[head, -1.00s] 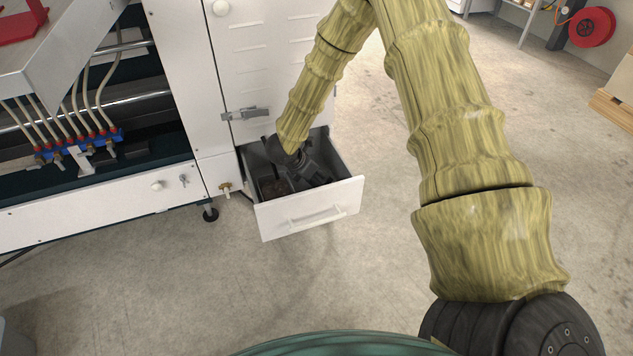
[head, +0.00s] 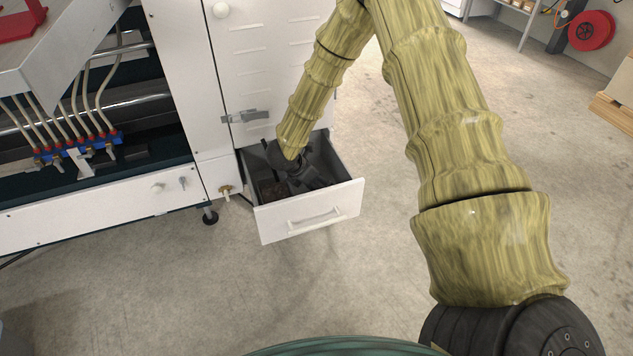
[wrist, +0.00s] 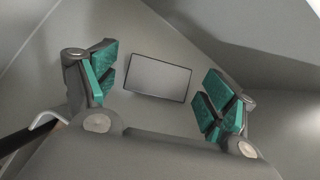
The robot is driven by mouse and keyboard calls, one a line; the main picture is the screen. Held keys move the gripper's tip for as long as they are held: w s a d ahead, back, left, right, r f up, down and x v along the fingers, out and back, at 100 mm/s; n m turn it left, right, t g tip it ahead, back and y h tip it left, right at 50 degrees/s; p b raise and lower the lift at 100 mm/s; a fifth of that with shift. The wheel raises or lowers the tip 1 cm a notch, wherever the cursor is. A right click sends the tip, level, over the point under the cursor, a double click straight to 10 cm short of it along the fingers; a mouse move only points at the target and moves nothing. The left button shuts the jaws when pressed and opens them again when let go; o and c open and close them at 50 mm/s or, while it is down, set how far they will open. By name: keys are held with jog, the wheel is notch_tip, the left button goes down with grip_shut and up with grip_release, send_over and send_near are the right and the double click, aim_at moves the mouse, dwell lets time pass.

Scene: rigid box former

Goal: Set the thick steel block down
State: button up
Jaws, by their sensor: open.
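The thick steel block (wrist: 157,77) shows in the wrist view as a grey rectangle lying flat on the grey drawer floor. My gripper (wrist: 160,88) is open, with its green-padded fingers on either side of the block and a visible gap at each side. In the head view my gripper (head: 304,175) reaches down inside the open drawer (head: 312,212). The block cannot be made out in the head view.
The drawer's walls stand close around my gripper. A dark brown patch or object (head: 272,189) shows in the drawer's left part. The white cabinet (head: 262,70) rises behind. The floor (head: 300,290) in front of the drawer is clear.

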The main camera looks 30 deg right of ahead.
jog(key=p+v, duration=0.4)
jog(key=v, duration=0.7)
jog(key=shift+r, duration=0.35)
jog(key=shift+a, duration=0.1)
